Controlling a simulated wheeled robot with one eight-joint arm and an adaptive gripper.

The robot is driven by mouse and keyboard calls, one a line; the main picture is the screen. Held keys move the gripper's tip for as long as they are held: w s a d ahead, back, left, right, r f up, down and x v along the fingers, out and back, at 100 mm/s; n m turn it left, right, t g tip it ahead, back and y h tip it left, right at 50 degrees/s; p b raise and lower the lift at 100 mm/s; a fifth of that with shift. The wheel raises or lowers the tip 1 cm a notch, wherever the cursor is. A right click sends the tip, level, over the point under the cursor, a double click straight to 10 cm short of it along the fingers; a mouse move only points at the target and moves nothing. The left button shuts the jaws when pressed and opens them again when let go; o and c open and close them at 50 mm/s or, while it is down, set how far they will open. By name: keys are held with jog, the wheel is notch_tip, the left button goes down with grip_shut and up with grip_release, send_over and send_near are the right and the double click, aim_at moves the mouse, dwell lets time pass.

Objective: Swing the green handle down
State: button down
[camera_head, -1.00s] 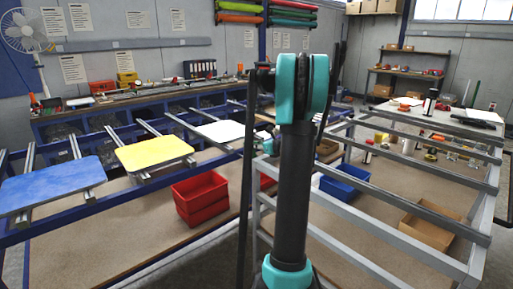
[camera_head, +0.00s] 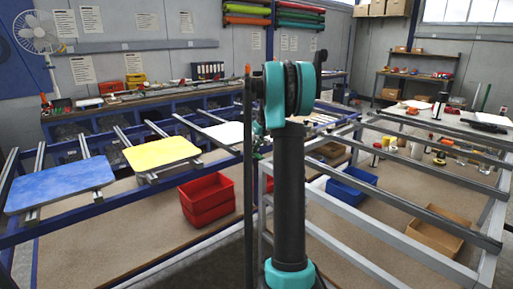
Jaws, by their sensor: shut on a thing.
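My arm stands upright in the middle of the head view, with a teal joint at its top. My gripper cannot be made out; the arm's column covers the area behind it. A small dark green-teal piece shows just left of the column, too small and covered to tell what it is. I cannot clearly pick out the green handle. A blue sign plate (camera_head: 60,186), a yellow sign plate (camera_head: 160,153) and a white sign plate (camera_head: 226,132) lie on rails to the left.
Red bins (camera_head: 207,200) sit on the lower board left of my arm. A blue bin (camera_head: 350,186) and a cardboard box (camera_head: 434,231) lie inside the grey metal frame (camera_head: 385,261) to the right. A thin green rod (camera_head: 485,97) stands at the far right.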

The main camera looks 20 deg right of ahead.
aim_at(258, 155)
jog(key=shift+w+a+f+g+h, duration=0.1)
jog(key=shift+w+f+g+h, duration=0.25)
jog(key=shift+g, duration=0.45)
jog(key=c, duration=1.3)
grip_release()
jog(key=v, duration=1.2)
jog(key=shift+w, duration=0.1)
